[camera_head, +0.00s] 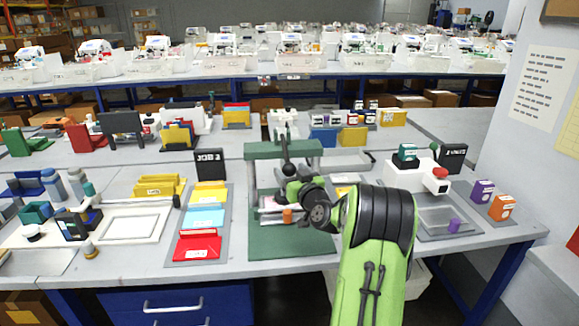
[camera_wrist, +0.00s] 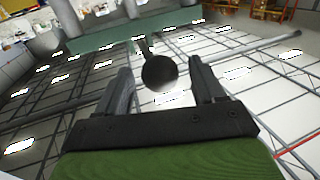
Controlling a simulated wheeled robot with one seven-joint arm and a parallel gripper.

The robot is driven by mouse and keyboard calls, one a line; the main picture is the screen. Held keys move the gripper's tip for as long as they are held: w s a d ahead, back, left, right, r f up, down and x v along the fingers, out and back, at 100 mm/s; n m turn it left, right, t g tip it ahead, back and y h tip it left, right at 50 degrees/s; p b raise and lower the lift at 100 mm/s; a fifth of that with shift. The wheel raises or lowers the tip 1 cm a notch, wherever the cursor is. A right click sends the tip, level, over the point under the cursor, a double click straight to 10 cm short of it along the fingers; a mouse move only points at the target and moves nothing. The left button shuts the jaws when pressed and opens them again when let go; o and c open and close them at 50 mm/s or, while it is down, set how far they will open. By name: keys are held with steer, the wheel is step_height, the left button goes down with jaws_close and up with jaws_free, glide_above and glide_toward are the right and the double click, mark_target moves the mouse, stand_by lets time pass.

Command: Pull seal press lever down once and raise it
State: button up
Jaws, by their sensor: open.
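The seal press appears to be the green frame (camera_head: 262,151) on a green base (camera_head: 265,246) in the middle of the table. Its lever ends in a black ball knob (camera_head: 289,169), which also shows in the wrist view (camera_wrist: 160,73) with a short shaft behind it. My gripper (camera_wrist: 161,66) is open, with one finger on each side of the knob. Gaps show between the knob and both fingers, so I see no grip on it. In the head view my gripper (camera_head: 291,186) is in front of the press and hides part of its middle.
Left of the press is a grey board with yellow, blue and red trays (camera_head: 198,246). Right are a white machine with a red button (camera_head: 440,174), a clear tray (camera_head: 441,221), and purple (camera_head: 482,191) and orange (camera_head: 501,207) boxes. A small orange cylinder (camera_head: 287,215) is near my gripper.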

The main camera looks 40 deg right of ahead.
steer(key=shift+w+d, duration=0.25)
steer(key=shift+w, duration=0.45)
steer(key=shift+c, duration=0.5)
jaws_close()
steer(key=shift+r+p, duration=0.4)
steer(key=shift+p, duration=0.2)
steer(key=w+d+r+g+y+p, duration=0.1)
steer(key=r+g+p, duration=0.2)
steer(key=r+p, duration=0.4)
steer(key=w+d+r+m+g+y+p, duration=0.1)
steer(key=r+p, duration=0.6)
steer(key=p, duration=0.9)
steer(key=shift+w+d+r+m+g+y, duration=0.25)
steer(key=shift+w+g+y, duration=0.25)
steer(key=shift+w+g, duration=0.5)
steer(key=shift+s, duration=0.2)
